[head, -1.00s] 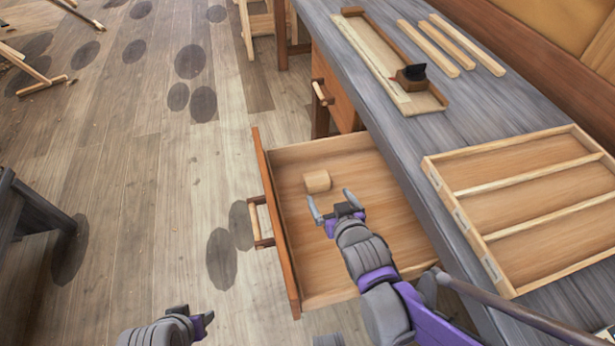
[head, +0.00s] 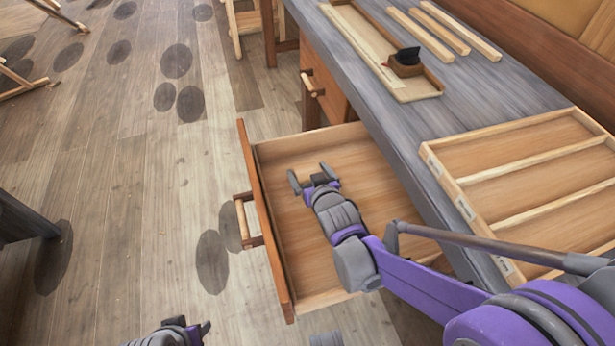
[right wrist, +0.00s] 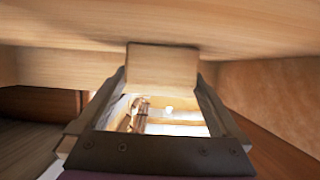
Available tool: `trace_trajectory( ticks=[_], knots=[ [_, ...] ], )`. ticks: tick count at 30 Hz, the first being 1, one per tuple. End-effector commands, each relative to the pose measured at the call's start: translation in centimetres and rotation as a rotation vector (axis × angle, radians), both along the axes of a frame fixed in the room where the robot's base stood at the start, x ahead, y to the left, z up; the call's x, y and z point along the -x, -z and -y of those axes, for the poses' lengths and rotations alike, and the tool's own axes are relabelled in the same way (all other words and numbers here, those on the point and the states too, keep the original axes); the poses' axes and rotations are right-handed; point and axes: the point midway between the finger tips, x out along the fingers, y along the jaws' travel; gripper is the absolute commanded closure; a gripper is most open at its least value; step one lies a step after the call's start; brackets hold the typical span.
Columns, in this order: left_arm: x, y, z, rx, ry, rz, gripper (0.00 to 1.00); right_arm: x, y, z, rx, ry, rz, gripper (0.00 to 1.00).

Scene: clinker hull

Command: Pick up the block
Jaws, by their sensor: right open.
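The block (right wrist: 162,72) is a small pale wooden piece. In the right wrist view it sits at the far end of my jaws, between the fingertips, against the pale wood of the drawer. In the head view it is hidden by my right gripper (head: 311,177), which is open over the floor of the pulled-out drawer (head: 372,190). Whether the fingers touch the block I cannot tell. My left gripper (head: 197,331) shows only partly at the bottom edge of the head view, away from the drawer.
The drawer's front panel (head: 262,215) and side walls surround my right gripper. The grey bench top (head: 395,130) holds a divided wooden tray (head: 440,172), loose wooden strips (head: 440,30) and a shallow tray with a dark tool (head: 405,62). The plank floor on the left is mostly clear.

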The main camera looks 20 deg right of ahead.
Motion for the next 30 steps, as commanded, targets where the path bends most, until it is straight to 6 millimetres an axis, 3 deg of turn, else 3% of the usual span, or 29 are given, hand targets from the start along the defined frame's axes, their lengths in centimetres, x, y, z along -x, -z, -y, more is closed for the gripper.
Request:
trace_trajectory(
  ticks=[7, 8, 19, 26, 30],
  knots=[
    [0.0, 0.1, 0.0, 0.0, 0.0, 0.0, 0.5, -0.5, 0.2, 0.0, 0.0, 0.0, 0.0, 0.0],
    [0.0, 0.1, 0.0, 0.0, 0.0, 0.0, 0.5, -0.5, 0.2, 0.0, 0.0, 0.0, 0.0, 0.04],
    [0.0, 0.1, 0.0, 0.0, 0.0, 0.0, 0.5, -0.4, 0.2, 0.0, 0.0, 0.0, 0.0, 0.69],
    [0.0, 0.1, 0.0, 0.0, 0.0, 0.0, 0.5, -0.4, 0.0, 0.0, 0.0, 0.0, 0.0, 0.69],
    [0.1, -0.8, 0.0, 0.0, 0.0, 0.002, 0.5, -0.4, -1.6, 0.0, 0.0, 0.0, 0.0, 0.7]
  ],
)
